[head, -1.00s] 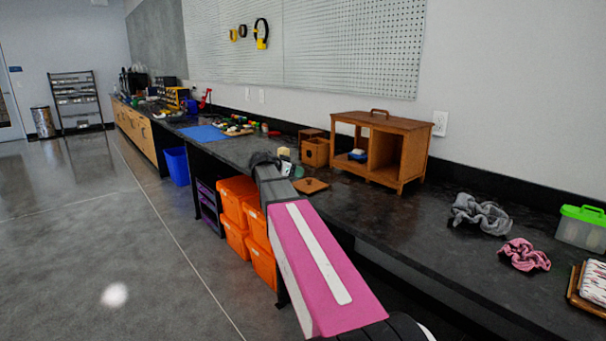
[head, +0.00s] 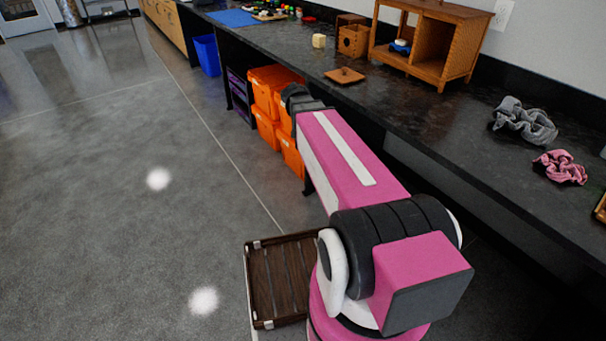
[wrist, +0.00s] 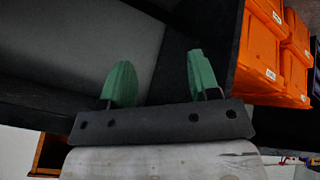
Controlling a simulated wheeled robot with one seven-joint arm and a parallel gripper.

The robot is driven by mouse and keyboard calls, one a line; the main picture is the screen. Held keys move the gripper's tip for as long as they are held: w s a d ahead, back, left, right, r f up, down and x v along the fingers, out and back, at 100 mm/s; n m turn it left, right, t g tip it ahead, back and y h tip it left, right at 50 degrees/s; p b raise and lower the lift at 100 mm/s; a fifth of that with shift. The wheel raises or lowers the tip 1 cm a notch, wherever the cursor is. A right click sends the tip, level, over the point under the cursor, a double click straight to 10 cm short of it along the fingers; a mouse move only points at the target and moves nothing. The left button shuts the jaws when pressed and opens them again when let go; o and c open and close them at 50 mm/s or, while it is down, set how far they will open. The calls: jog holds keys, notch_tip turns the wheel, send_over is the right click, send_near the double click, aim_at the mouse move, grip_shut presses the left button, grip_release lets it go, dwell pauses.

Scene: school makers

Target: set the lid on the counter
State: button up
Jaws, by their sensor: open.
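A flat brown wooden lid (head: 345,76) with a small knob lies on the dark counter (head: 440,125), close to its front edge. A small open wooden box (head: 353,41) stands just behind it. My gripper (wrist: 160,80) shows in the wrist view with its two green fingers spread apart and nothing between them. In the head view my arm reaches toward the counter's front edge, and the fingers are hidden beyond its dark end. The lid cannot be made out in the wrist view.
Orange bins (head: 272,88) are stacked under the counter; they also show in the wrist view (wrist: 270,60). A wooden cabinet (head: 458,42), a cream block (head: 319,41), a grey scrunchie (head: 524,122) and a pink scrunchie (head: 560,167) are on the counter. Floor at left is clear.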

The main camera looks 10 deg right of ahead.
jog(key=s+a+f+n+g+y, duration=0.1)
jog(key=s+a+f+n+y, duration=0.2)
jog(key=s+f, duration=0.3)
jog(key=s+a+f+n+g+y, duration=0.1)
jog(key=s+a+f+n+y, duration=0.2)
jog(key=s, duration=0.6)
notch_tip(320, 180, down, 3)
jog(key=shift+a+r, duration=0.1)
jog(key=shift+a, duration=1)
